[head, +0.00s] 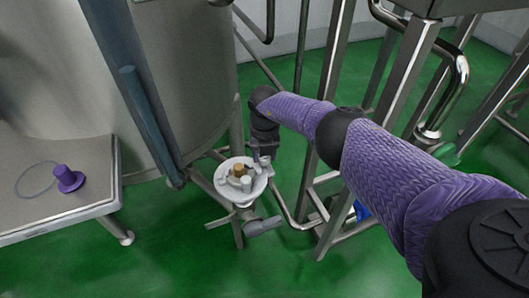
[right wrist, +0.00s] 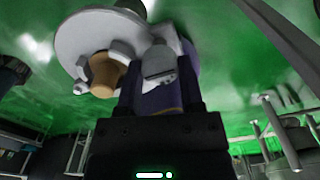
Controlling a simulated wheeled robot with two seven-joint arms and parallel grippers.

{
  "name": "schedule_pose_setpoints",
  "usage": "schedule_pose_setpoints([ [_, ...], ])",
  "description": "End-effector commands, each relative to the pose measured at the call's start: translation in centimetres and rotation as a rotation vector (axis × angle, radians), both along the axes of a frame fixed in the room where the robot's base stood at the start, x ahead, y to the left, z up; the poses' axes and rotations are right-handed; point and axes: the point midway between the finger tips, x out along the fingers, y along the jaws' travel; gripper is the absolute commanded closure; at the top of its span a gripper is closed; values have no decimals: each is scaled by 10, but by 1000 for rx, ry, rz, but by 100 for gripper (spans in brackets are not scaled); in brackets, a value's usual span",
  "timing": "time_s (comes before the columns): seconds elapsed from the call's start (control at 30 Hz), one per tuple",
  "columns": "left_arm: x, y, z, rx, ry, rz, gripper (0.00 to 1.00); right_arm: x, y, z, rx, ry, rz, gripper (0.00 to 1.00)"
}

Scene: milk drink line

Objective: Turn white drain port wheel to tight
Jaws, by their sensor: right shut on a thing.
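The white drain port wheel (head: 259,184) sits low beside the tank's foot, near the middle of the head view. It is a round white disc with several grey posts and one tan post. In the right wrist view the white wheel (right wrist: 88,32) fills the upper left, with the tan post (right wrist: 103,75) facing me. My right gripper (head: 262,158) reaches down to the wheel's far right edge and is shut on it. In the right wrist view my right gripper (right wrist: 165,92) is at a grey post on the rim; the exact contact is partly hidden. My left gripper is out of view.
A large steel tank (head: 185,75) stands behind and left of the wheel. A grey valve handle (head: 263,226) sticks out below it. Steel frame legs (head: 334,75) stand to the right. A metal platform (head: 85,205) at left holds a purple piece (head: 69,179). Green floor is open in front.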

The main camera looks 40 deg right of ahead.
Motion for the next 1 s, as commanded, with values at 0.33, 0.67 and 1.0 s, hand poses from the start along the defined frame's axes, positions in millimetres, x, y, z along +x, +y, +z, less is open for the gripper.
schedule_pose_setpoints([
  [0.33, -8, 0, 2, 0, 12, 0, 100, 1, 0, 1, 0, -4, -11, 100],
  [0.67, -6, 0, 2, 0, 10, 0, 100, 0, 0, 0, 0, -2, -10, 16],
  [1.0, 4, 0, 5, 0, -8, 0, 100, 0, 0, 9, 0, -2, -9, 16],
])
